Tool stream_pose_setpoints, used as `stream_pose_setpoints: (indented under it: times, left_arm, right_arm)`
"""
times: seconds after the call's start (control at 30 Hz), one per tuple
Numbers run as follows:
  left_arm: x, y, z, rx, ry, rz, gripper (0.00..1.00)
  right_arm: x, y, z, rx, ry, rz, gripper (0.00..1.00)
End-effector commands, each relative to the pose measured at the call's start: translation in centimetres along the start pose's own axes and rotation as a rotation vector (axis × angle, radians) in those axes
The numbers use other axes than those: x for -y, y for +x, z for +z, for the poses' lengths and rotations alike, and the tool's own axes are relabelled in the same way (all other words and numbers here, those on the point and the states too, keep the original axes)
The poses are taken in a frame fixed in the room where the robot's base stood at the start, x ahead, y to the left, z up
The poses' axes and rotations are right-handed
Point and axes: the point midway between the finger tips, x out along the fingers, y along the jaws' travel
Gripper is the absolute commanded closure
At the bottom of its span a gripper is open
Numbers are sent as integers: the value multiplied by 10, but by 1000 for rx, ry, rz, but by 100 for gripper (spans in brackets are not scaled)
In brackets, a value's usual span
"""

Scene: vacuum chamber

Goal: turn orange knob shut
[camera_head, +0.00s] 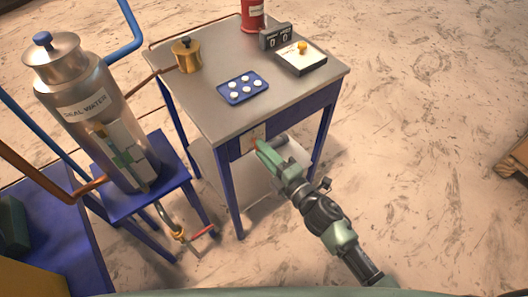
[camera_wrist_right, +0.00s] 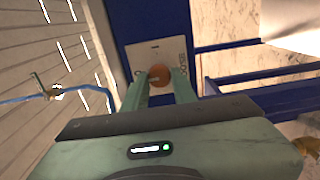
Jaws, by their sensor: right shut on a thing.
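The orange knob (camera_wrist_right: 159,74) sits on a pale plate (camera_wrist_right: 142,57) on the front of the blue table frame in the right wrist view. In the head view the knob (camera_head: 256,143) shows as a small orange spot at my gripper's tips. My right gripper (camera_head: 262,146) reaches the table's front edge from the lower right. In the right wrist view its two green fingers (camera_wrist_right: 160,83) are on either side of the knob, shut on it. My left gripper is not in view.
The grey-topped table (camera_head: 212,107) holds a blue tray (camera_head: 242,90) of white discs, a brass pot (camera_head: 186,55), a red cylinder (camera_head: 252,16) and a box with a yellow knob (camera_head: 301,56). A metal tank (camera_head: 95,105) stands on a blue stand at left. The floor at right is mostly clear.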

Motion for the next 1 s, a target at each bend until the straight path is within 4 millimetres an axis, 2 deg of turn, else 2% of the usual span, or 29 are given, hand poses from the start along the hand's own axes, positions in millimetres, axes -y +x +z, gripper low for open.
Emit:
stream_pose_setpoints:
  times: [0.57,0.6,0.67,1.0]
  left_arm:
    - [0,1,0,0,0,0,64]
    - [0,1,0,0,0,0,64]
    - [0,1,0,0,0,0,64]
    - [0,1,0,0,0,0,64]
  right_arm:
    - [2,-1,0,0,-32,-4,100]
    - [2,-1,0,0,-32,-4,65]
    - [2,-1,0,0,-32,-3,52]
    - [1,-2,0,0,-30,-2,52]
